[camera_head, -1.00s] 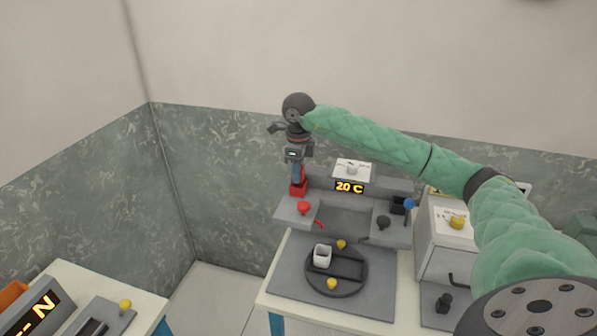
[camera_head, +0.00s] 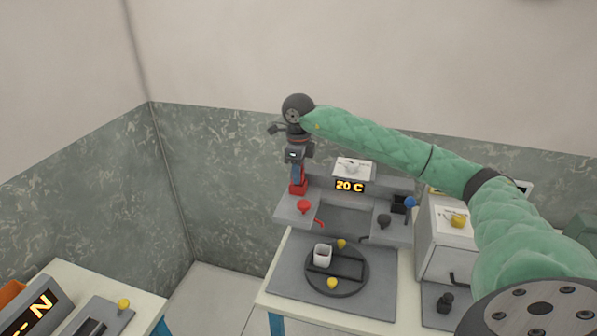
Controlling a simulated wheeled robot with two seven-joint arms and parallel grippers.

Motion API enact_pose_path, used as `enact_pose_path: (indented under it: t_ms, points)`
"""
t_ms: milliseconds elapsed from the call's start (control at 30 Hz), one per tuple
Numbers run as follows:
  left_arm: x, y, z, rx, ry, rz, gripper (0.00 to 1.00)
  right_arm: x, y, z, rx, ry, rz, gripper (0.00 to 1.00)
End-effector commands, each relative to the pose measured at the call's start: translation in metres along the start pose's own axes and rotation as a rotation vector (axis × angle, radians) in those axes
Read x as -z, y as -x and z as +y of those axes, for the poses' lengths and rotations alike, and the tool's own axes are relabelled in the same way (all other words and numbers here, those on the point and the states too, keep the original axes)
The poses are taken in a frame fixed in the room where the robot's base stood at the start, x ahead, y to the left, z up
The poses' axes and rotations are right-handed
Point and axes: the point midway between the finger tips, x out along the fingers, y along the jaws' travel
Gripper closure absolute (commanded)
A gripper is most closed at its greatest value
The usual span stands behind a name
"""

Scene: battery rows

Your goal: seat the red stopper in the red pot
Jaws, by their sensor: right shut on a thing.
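The red pot (camera_head: 298,188) is a small red block-like holder at the back left of the grey bench unit. My right gripper (camera_head: 297,173) points down directly over it, its fingertips right at the pot's top. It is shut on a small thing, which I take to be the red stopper. The stopper is mostly hidden by the fingers, and I cannot tell how deep it sits in the pot. My left gripper is not in view.
The grey unit (camera_head: 345,222) has a red knob (camera_head: 304,207), a dark knob (camera_head: 383,221), a blue knob (camera_head: 410,202) and a "20 C" display (camera_head: 350,186). In front, a white cup (camera_head: 322,255) stands on a dark round plate (camera_head: 352,284). A grey cabinet (camera_head: 431,243) stands right.

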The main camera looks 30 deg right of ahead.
Motion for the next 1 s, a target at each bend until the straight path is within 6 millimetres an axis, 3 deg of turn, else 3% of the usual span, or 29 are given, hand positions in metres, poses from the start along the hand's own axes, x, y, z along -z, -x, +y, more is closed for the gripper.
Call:
enact_pose_path:
  t_ms: [533,567,667,1000]
  points:
    - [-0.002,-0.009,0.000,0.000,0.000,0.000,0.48,0.000,-0.012,0.000,0.000,0.000,0.000,0.98]
    - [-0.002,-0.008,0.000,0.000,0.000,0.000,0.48,0.000,-0.011,0.000,0.000,0.000,0.000,0.67]
    - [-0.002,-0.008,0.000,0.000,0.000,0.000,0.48,0.000,-0.011,0.000,0.000,0.000,0.001,0.47]
    - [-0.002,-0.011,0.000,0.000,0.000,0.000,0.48,0.000,-0.008,0.000,0.001,0.000,-0.001,0.47]
